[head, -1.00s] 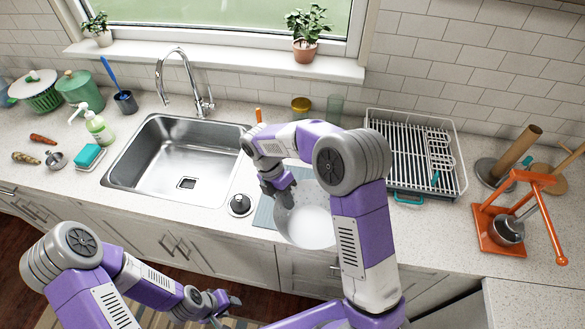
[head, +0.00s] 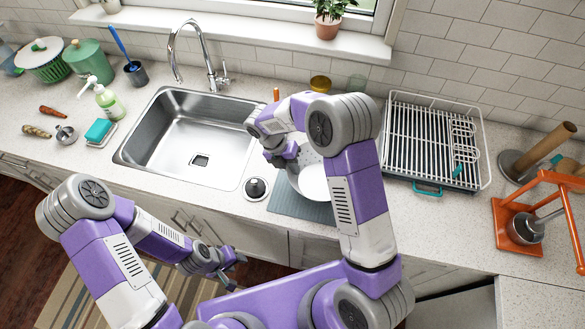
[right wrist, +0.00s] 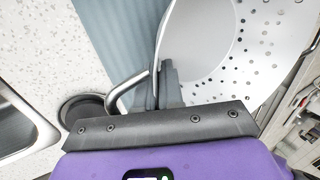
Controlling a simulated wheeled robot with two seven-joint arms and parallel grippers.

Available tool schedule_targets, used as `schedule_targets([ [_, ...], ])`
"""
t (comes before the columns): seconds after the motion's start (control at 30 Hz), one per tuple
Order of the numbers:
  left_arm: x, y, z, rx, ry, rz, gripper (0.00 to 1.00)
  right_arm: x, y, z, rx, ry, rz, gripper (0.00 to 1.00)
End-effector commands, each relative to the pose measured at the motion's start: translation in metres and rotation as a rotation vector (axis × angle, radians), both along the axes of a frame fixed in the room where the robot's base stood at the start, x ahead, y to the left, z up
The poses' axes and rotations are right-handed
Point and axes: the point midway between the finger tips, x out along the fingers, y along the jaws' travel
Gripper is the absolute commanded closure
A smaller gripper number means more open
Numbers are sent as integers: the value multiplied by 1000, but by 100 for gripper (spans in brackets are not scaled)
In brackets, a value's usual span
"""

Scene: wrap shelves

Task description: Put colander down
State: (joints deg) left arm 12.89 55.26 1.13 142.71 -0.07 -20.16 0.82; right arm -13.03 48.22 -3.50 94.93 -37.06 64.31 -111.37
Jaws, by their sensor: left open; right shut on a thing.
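The colander (head: 314,182) is a white bowl with small holes, over the blue-grey mat (head: 291,205) right of the sink. My right arm hides part of it. My right gripper (head: 287,158) is shut on its left rim. In the right wrist view the fingers (right wrist: 168,85) pinch the rim beside a bent metal handle (right wrist: 127,92), and the perforated bowl (right wrist: 208,50) fills the upper right. I cannot tell whether its base touches the mat. My left gripper (head: 228,266) is open and empty, low in front of the counter.
The sink (head: 185,135) is left of the mat, with a round black-and-steel stopper (head: 256,188) between them. A white dish rack (head: 432,145) stands to the right, and an orange press (head: 530,225) farther right. A yellow-lidded jar (head: 320,84) stands behind.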

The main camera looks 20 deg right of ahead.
Motion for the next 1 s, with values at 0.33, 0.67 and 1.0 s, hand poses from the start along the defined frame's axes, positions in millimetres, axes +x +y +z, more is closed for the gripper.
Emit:
schedule_targets([
  [0.33,0,0,-1,0,0,0,57,0,0,-11,0,-1,0,100],
  [0.67,0,0,-1,0,0,0,57,0,0,-13,1,-1,0,67],
  [1.0,0,0,0,0,0,0,57,2,3,-2,2,-3,1,67],
])
